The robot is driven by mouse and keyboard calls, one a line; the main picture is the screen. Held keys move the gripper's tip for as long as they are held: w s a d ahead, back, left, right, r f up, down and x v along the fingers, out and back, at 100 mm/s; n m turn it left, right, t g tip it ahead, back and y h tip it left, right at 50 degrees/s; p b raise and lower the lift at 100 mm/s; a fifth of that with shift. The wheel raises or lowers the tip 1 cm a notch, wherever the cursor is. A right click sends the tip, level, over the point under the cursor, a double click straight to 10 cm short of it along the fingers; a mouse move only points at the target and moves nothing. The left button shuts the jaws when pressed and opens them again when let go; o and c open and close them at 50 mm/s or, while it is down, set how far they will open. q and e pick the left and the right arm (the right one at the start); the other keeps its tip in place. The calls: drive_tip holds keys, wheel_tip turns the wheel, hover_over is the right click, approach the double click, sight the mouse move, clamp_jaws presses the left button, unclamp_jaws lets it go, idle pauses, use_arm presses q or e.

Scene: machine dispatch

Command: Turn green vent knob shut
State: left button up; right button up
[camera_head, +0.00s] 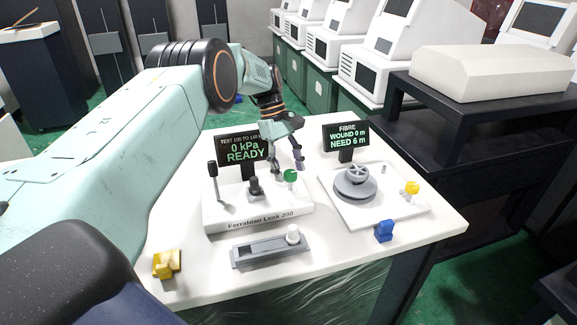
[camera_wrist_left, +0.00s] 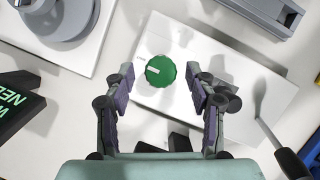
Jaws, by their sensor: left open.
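The green vent knob (camera_head: 290,175) stands at the right end of the white leak tester base (camera_head: 255,213) on the table. It shows from above in the left wrist view (camera_wrist_left: 160,71), round and ridged with a white pointer mark on its left half. My left gripper (camera_head: 287,161) is just above and behind the knob. In the left wrist view the gripper (camera_wrist_left: 162,75) is open, one finger on each side of the knob, with gaps between fingers and knob. My right gripper is not in view.
The tester display (camera_head: 243,149) reads 0 kPa READY. A black lever (camera_head: 213,175) stands at the tester's left. A fibre winder (camera_head: 358,186) with its own display (camera_head: 346,136) stands to the right. A grey tray (camera_head: 270,250), yellow block (camera_head: 166,264) and blue block (camera_head: 384,231) lie in front.

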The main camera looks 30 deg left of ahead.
use_arm(q)
drive_tip(key=v, duration=0.7)
drive_tip(key=shift+r, duration=0.25)
drive_tip(key=shift+a, duration=0.1)
idle(0.4)
